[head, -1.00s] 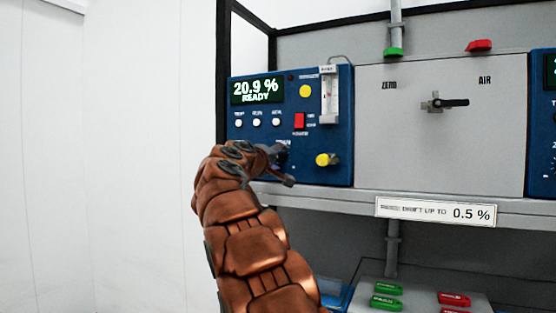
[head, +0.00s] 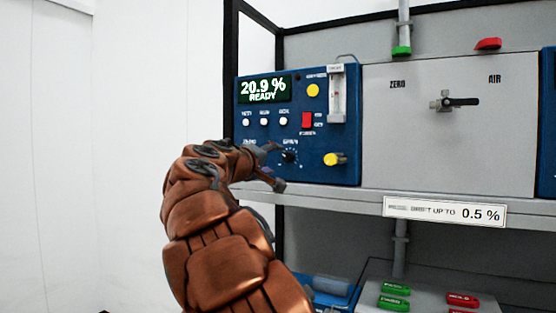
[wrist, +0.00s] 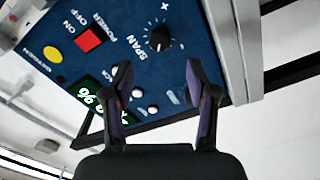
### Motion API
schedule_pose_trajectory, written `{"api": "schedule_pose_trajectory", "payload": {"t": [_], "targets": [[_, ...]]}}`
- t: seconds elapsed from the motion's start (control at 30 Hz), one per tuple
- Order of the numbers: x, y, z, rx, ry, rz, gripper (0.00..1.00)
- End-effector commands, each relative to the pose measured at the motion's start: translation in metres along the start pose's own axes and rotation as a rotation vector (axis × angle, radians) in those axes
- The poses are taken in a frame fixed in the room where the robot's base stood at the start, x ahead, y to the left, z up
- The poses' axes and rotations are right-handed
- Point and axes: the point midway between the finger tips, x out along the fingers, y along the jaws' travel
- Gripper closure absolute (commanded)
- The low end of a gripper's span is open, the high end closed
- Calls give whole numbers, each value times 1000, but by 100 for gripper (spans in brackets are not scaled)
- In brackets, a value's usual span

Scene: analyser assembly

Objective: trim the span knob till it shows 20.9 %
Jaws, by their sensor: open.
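The blue analyser (head: 330,130) stands on the shelf, and its green display (head: 265,89) reads 20.9 % READY. The span knob (head: 289,156) is a small black dial low on the panel; it also shows in the wrist view (wrist: 160,38), beside the SPAN label, with a white mark on it. My gripper (head: 276,165) is in front of the panel, just left of the span knob in the head view. In the wrist view its two fingers (wrist: 160,80) are apart with nothing between them, and the knob is beyond the fingertips, apart from them.
A red power switch (head: 307,119), a yellow knob (head: 333,159) and a flow tube (head: 337,95) are on the same panel. A grey panel with a valve handle (head: 455,102) is to the right. The shelf edge (head: 340,200) runs below the analyser. Green and red tags (head: 395,289) lie lower right.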

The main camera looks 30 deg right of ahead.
Motion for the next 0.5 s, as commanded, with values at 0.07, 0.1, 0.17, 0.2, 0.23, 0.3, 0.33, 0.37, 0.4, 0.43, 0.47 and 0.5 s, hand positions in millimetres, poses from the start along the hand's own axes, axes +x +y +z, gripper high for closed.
{"api": "schedule_pose_trajectory", "payload": {"t": [0.07, 0.1, 0.17, 0.2, 0.23, 0.3, 0.33, 0.37, 0.4, 0.43, 0.47, 0.5], "targets": [[-12, 2, 1, 0, 0, 3, 42], [-17, 1, 0, -1, 0, 2, 42], [-23, 1, 0, -1, -1, 2, 42], [-26, 0, 1, -2, -1, 1, 42], [-28, 0, 1, -2, -2, 1, 42], [-32, 0, 1, -1, -2, 0, 42], [-33, 0, 1, -1, -2, 0, 42], [-34, 0, 1, -1, -3, 0, 42], [-34, 0, 1, -1, -2, 0, 42], [-34, 0, 1, -1, -2, 0, 42], [-34, 0, 1, -1, -3, -1, 42], [-34, -1, 1, -1, -2, -1, 42]]}}
